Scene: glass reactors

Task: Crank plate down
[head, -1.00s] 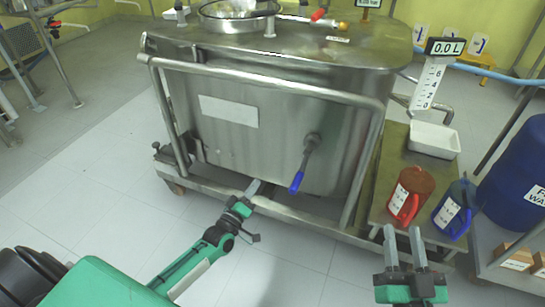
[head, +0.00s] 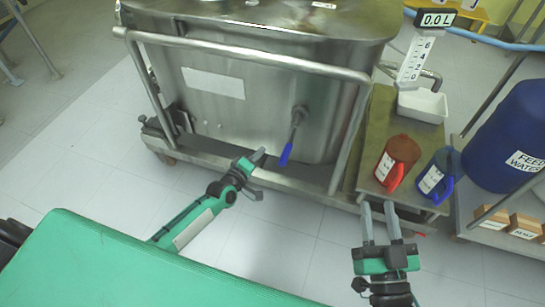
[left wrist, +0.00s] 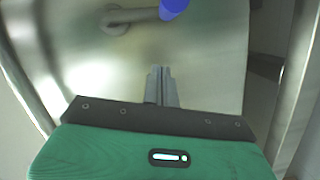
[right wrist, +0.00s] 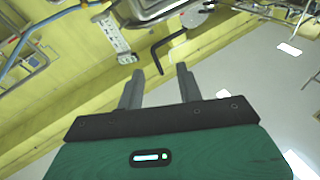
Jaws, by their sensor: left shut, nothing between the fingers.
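A crank (head: 298,116) with a blue handle (head: 285,155) sits on the front wall of the steel tank (head: 250,120). Its arm points down and slightly left. My left gripper (head: 259,156) is shut and empty, just left of the blue handle and apart from it. In the left wrist view, the shut fingers (left wrist: 161,72) point at the steel wall, and the blue handle (left wrist: 174,8) is at the top edge, partly cut off. My right gripper (head: 379,210) is open and empty below the side bench. I cannot make out a plate that the crank moves.
A steel rail (head: 250,62) frames the tank front. On the right bench (head: 372,150) stand a red jug (head: 398,160), a blue jug (head: 436,175) and a white tray (head: 422,105). A blue drum (head: 510,135) is farther right. The floor left of the tank is clear.

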